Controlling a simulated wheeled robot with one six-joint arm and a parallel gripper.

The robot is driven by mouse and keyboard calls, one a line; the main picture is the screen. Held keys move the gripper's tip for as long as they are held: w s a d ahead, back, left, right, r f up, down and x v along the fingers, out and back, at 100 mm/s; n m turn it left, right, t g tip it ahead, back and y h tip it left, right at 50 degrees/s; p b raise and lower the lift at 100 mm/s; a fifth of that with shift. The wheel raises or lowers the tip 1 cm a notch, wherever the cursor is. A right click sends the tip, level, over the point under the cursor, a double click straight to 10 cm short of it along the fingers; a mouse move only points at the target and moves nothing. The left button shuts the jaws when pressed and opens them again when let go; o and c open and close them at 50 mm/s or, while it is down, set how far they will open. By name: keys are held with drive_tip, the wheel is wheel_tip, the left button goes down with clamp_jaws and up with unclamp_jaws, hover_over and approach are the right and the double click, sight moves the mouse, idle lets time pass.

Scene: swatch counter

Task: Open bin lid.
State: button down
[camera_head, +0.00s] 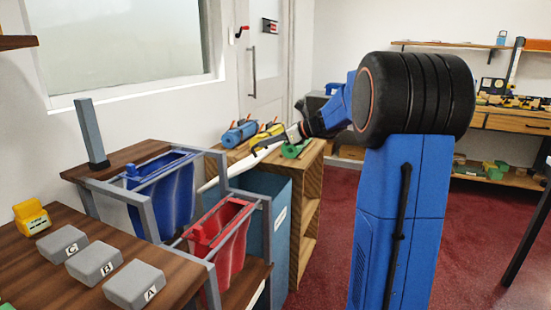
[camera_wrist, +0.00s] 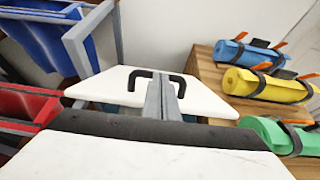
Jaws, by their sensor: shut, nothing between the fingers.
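The teal bin (camera_head: 267,187) stands between the grey bin rack and the wooden shelf. Its white lid (camera_head: 243,168) shows in the head view as a thin slanted strip, its right end higher, and looks tilted above the rim. In the wrist view the lid (camera_wrist: 112,82) lies ahead with a black handle (camera_wrist: 137,74), and a little teal shows below its near edge. My gripper (camera_wrist: 163,78) is shut and empty, its grey fingertips over the handle's middle. Whether the fingers touch the handle is unclear.
A blue bin (camera_head: 168,195) and a red bin (camera_head: 222,240) hang in the grey rack at left. Blue, yellow (camera_wrist: 268,84) and green (camera_wrist: 262,131) rolls lie on the wooden shelf at right. Lettered grey blocks sit on the near table. Red floor is open at right.

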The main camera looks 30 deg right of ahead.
drive_tip(key=w+a+r+g+h, duration=0.1)
drive_tip(key=w+a+r+g, duration=0.1)
drive_tip(key=w+a+r, duration=0.3)
drive_tip(key=w+a+r+g+h, duration=0.2)
drive_tip(key=w+a+r, duration=0.3)
drive_tip(key=w, duration=0.6)
drive_tip(key=shift+a+g+h, duration=0.3)
drive_tip(key=shift+a+g, duration=0.1)
drive_tip(key=shift+a, duration=0.95)
drive_tip(key=shift+r, duration=0.1)
drive_tip(key=v, duration=1.7)
